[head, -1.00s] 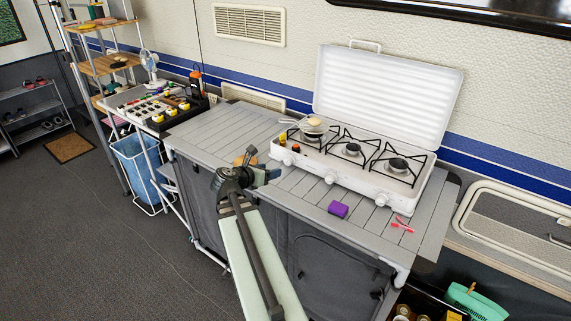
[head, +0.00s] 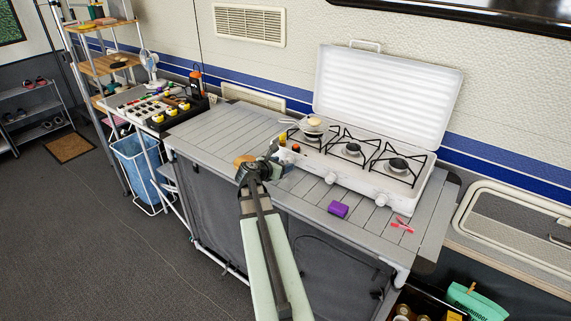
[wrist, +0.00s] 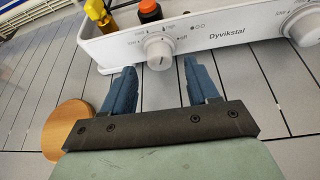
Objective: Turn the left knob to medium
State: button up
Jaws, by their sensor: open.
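The white camping stove (head: 327,165) stands on the grey slatted counter with its lid raised. Its left knob (wrist: 158,52) is white and round, on the front panel, with printed "high" and "off" marks around it. The knob's exact setting is hard to read. My gripper (wrist: 158,70) is open and empty, with its blue fingers either side of the knob's line and their tips just short of it. In the head view my gripper (head: 279,160) is at the stove's front left corner and largely hides the left knob.
A round wooden item (wrist: 68,130) lies on the counter left of my gripper. Yellow and orange-black shakers (wrist: 149,10) stand on the stove's left end. A pan (head: 313,130) sits on the left burner. A purple block (head: 338,209) lies in front of the stove.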

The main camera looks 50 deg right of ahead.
aim_at(285, 162)
jog(key=shift+x, duration=1.6)
jog(key=c, duration=0.9)
jog(key=shift+c, duration=0.2)
jog(key=shift+w, duration=0.15)
jog(key=n+g, duration=0.1)
jog(key=n, duration=0.1)
jog(key=shift+w+n+g, duration=0.2)
jog(key=shift+n+g, duration=0.1)
jog(key=shift+g, duration=0.1)
jog(key=shift+w+n+g, duration=0.1)
jog(key=shift+n+g, duration=0.7)
jog(key=shift+n, duration=0.5)
jog(key=shift+f, duration=0.1)
